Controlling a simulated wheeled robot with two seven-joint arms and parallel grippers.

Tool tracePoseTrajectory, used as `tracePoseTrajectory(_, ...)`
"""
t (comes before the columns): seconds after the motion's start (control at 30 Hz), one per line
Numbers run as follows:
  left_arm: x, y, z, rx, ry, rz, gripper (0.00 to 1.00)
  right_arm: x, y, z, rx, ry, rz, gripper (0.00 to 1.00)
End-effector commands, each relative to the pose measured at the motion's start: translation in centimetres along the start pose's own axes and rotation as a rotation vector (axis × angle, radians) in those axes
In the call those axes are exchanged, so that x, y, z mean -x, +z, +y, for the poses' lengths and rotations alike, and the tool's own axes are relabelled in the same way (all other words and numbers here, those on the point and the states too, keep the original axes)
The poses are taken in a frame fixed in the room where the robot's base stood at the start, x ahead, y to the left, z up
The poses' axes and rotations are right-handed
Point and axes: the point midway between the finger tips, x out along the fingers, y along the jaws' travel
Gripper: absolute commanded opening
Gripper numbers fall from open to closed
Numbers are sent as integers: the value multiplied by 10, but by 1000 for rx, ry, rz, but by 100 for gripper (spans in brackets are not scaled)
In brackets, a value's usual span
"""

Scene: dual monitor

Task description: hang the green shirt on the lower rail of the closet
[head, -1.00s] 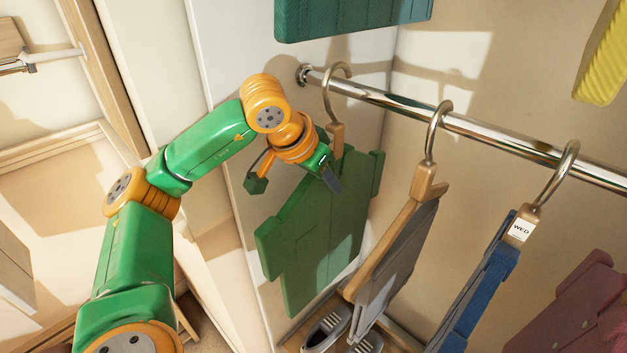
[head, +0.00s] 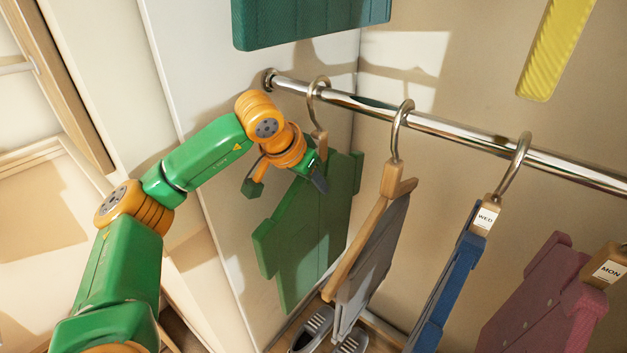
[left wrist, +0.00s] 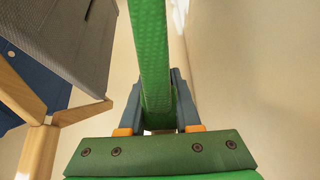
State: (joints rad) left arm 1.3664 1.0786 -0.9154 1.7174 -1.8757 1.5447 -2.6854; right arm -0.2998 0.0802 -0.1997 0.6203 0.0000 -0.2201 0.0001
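The green shirt (head: 310,235) is on a wooden hanger (head: 321,143) whose metal hook (head: 318,88) loops over the lower rail (head: 440,125), near its left end. My left gripper (head: 317,176) is at the shirt's upper part, just below the hanger. In the left wrist view the green shirt (left wrist: 152,50) runs as an upright band between the two grey fingers (left wrist: 160,105), which lie close against both its sides. In the head view one finger is in front of the shirt and the other is hidden behind it. My right gripper is not in view.
To the right on the same rail hang a grey shirt (head: 372,265), a blue one (head: 445,285) tagged WED and a pink one (head: 545,300) tagged MON. Teal (head: 310,20) and yellow (head: 555,50) clothes hang above. Shoes (head: 315,328) stand below. A white side panel (head: 215,130) is left.

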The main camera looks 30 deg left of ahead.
Motion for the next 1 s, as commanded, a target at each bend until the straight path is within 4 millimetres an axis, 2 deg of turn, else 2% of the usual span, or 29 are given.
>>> tracePoseTrajectory(0.03, 0, 0, 0, 0, 0, 1, 46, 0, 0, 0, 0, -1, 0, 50)
tracePoseTrajectory(0.1, 0, 0, 0, 0, 0, 1, 65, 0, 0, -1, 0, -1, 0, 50)
tracePoseTrajectory(0.43, 4, 0, 0, 0, 0, 0, 65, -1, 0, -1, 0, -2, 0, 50)
tracePoseTrajectory(0.73, 62, -1, 0, 1, 0, 3, 65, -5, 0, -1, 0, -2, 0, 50)
tracePoseTrajectory(0.83, 70, 0, 0, 1, 0, 2, 65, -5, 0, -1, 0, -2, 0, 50)
tracePoseTrajectory(1.0, 72, 0, 0, 1, 0, 0, 65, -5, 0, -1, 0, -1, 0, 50)
